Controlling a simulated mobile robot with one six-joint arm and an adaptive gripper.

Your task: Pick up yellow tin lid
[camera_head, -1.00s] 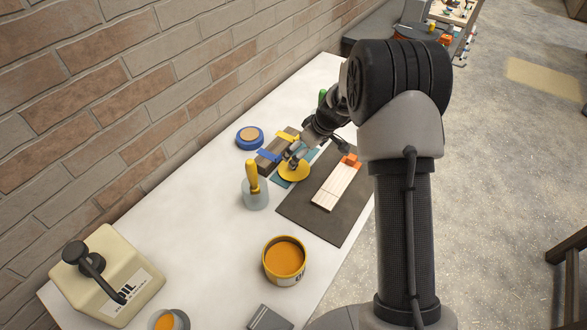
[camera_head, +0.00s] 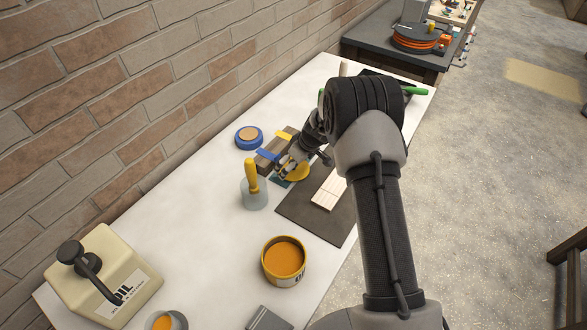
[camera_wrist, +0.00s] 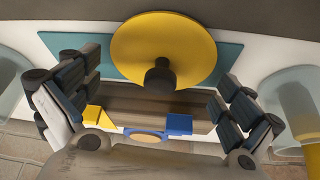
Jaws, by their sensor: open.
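The yellow tin lid (camera_head: 299,171) is a round disc lying on the white workbench (camera_head: 190,215), over a teal sheet and beside a dark block. In the wrist view the lid (camera_wrist: 190,35) fills the upper middle, with a dark knob (camera_wrist: 160,78) on it. I cannot tell the remaining height.
A yellow-handled tool (camera_head: 252,180) stands close left of my gripper. A blue round item (camera_head: 249,140) lies behind. The dark mat (camera_head: 315,228) bears pale wood (camera_head: 328,192). An orange paint tin (camera_head: 284,262) and an oil can (camera_head: 100,275) stand nearer.

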